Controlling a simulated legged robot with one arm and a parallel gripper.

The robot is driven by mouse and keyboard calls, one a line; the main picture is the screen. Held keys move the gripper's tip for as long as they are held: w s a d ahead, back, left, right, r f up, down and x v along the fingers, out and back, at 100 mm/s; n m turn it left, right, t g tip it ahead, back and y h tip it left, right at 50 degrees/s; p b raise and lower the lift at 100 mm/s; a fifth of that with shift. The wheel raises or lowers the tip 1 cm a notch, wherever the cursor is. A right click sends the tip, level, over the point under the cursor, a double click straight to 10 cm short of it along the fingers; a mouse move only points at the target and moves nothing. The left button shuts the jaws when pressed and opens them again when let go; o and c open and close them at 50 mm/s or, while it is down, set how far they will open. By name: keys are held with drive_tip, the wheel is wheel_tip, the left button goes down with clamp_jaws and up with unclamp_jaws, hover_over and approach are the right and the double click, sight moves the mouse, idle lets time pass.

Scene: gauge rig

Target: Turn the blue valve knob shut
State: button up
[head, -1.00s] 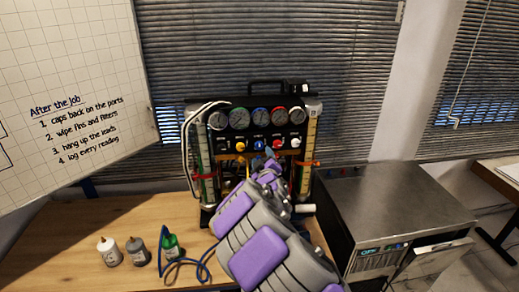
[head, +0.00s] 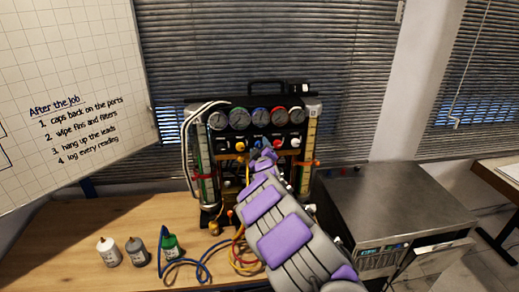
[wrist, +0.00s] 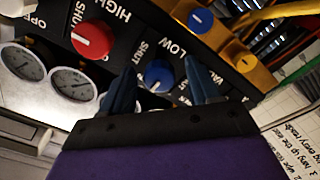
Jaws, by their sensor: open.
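The blue valve knob (wrist: 158,76) sits on the black panel in the wrist view, with the words SHUT and LOW printed beside it. My gripper (wrist: 161,66) is open, with one dark blue finger on each side of the knob. I cannot tell whether the fingers touch it. In the head view my gripper (head: 264,149) is at the knob row, largely covering the blue knob.
A red knob (wrist: 92,39) is close by on the panel, near the word HIGH. Gauges (head: 259,117) line the rig above the knobs. Yellow and blue hoses (head: 243,256) hang below. Several small bottles (head: 137,251) stand on the wooden bench.

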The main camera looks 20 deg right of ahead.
drive_tip(key=shift+c, duration=0.2)
drive_tip(key=c, duration=1)
drive_tip(key=shift+m, duration=0.4)
drive_tip(key=m+p, duration=0.2)
drive_tip(key=m, duration=0.6)
drive_tip(key=shift+a, duration=0.1)
drive_tip(key=shift+m+b, duration=1.3)
drive_tip(key=shift+m, duration=3.3)
